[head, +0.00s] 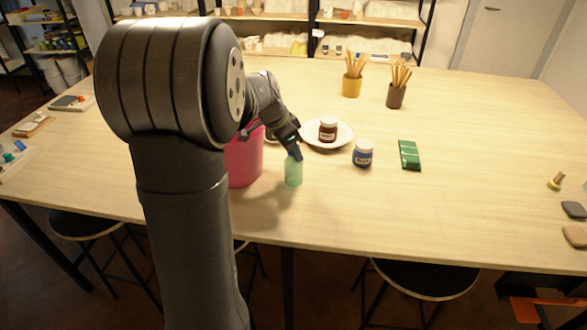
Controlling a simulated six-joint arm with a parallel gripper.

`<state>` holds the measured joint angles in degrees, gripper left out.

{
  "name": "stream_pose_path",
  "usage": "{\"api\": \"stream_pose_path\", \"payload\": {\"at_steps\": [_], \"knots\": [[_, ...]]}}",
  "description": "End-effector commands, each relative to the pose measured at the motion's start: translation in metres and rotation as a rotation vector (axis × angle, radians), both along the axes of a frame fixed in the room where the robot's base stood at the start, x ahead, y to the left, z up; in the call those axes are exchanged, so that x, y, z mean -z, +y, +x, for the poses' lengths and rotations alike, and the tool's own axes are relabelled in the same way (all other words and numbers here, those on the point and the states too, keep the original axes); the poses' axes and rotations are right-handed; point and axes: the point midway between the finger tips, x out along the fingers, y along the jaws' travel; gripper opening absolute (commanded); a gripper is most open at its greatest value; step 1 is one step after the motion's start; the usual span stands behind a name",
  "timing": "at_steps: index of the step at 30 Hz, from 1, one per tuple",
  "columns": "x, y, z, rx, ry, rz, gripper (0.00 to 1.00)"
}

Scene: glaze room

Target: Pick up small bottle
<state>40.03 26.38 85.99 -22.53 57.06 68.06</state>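A small pale green, see-through bottle (293,174) stands upright on the table, just right of a pink bucket. My gripper (295,154) points down at the bottle's top from the upper left, with its dark fingertips at the bottle's neck. The neck and cap are hidden by the fingers. I cannot tell whether the fingers are open or shut on the neck.
The pink bucket (244,160) is close on the left, partly hidden by my arm. A white plate (343,138) with a brown jar (328,129) lies behind.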

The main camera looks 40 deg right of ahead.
Motion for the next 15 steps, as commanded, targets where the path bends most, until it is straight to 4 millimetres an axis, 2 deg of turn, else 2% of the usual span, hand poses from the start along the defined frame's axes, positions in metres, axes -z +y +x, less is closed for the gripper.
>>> {"api": "stream_pose_path", "payload": {"at_steps": [12, 15], "knots": [[0.0005, 0.0004, -0.0001, -0.001, 0.001, 0.001, 0.00], [-0.0055, 0.0002, 0.0001, 0.000, 0.000, 0.001, 0.00]]}}
